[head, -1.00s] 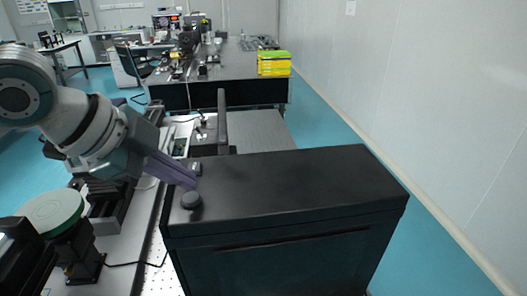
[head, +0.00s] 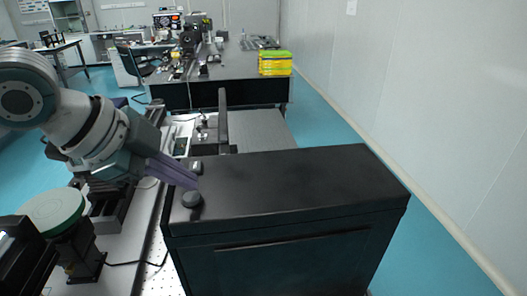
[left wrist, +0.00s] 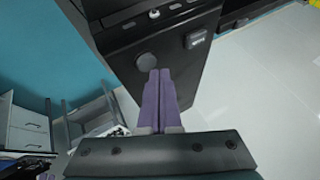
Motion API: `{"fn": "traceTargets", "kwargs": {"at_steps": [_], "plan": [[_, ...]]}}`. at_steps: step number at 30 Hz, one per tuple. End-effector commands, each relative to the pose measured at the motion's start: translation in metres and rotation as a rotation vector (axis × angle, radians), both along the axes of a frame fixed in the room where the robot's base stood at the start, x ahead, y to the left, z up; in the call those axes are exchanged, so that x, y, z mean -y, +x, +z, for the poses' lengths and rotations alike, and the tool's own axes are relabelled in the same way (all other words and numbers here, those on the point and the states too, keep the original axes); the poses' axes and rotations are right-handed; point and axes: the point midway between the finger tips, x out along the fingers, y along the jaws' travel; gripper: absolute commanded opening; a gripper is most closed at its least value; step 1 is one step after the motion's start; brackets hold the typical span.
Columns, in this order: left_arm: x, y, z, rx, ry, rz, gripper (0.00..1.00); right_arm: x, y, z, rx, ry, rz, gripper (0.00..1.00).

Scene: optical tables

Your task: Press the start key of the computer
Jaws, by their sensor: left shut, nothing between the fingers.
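The computer is a black box-shaped case (head: 300,188) in the head view, with a flat dark top. A round dark key (head: 191,200) stands up at its near left corner, and a small square key (head: 196,166) lies behind it. The left wrist view shows the round key (left wrist: 146,61) and the square key (left wrist: 196,38) on the black panel. My left gripper (head: 194,184) is shut and empty, with purple fingers. Its tips are right by the round key, and I cannot tell whether they touch it. My right gripper is not in view.
A green-topped round stand (head: 52,210) is at the left under my arm. A long optical table (head: 235,68) with instruments and yellow-green boxes (head: 275,64) lies behind. A pale wall bounds the right side. The case top is clear to the right of the keys.

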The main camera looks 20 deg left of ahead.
Motion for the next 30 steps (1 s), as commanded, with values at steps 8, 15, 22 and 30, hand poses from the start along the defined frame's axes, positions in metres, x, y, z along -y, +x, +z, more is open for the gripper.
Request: {"fn": "traceTargets", "kwargs": {"at_steps": [8, 15, 22, 30], "plan": [[0.0001, 0.0, -0.0045, 0.0, 0.0, 0.0, 0.0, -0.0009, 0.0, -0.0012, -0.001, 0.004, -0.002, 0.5], [0.0002, 0.0001, -0.0051, 0.0, 0.0, 0.0, 0.0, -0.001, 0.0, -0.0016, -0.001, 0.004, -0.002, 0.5], [0.0001, 0.0, -0.0078, 0.0, 0.0, 0.0, 0.0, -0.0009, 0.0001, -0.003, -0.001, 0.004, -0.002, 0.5], [0.0001, 0.0, -0.0111, 0.0, 0.0, 0.0, 0.0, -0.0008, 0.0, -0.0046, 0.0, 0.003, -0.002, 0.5]]}}
